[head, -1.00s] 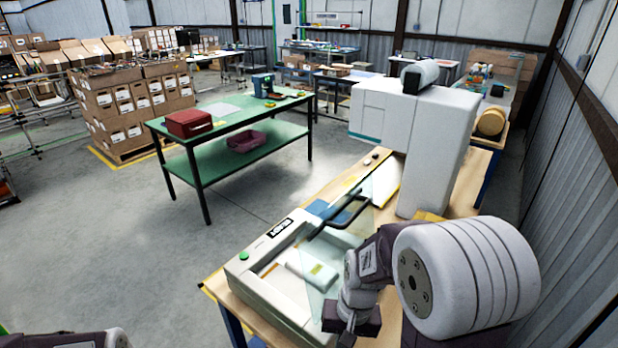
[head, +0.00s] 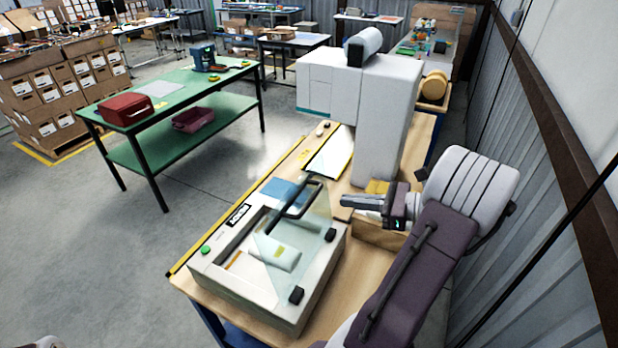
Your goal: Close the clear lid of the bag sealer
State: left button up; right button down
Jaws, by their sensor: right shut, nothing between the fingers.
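The bag sealer (head: 212,274) is a low white box on the wooden table, with a green button and a small black display on its left side. Its clear lid (head: 315,222) stands raised and tilted, with black hinges on the right side of the box and a black bar handle (head: 284,209) on it. A white item (head: 277,254) with a yellow label shows through the lid, in the sealer's bed. My right gripper (head: 345,201) is shut and empty, pointing left, just right of the raised lid; a small gap shows between them. My left gripper is out of view.
A large white machine (head: 385,130) stands behind the sealer, near my right gripper. A wooden box (head: 380,235) lies below the right wrist. A blue item (head: 284,192) lies behind the sealer. A green table (head: 175,97) stands at the left across open floor.

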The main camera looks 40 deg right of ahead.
jog(key=s+d+r+m+t, duration=0.1)
jog(key=d+r, duration=0.1)
jog(key=p, duration=0.4)
send_near(298, 183)
jog(key=x, duration=0.6)
jog(key=shift+r, duration=0.1)
jog(key=shift+w+a+h, duration=0.15)
jog(key=shift+w+h, duration=0.15)
jog(key=shift+w, duration=0.05)
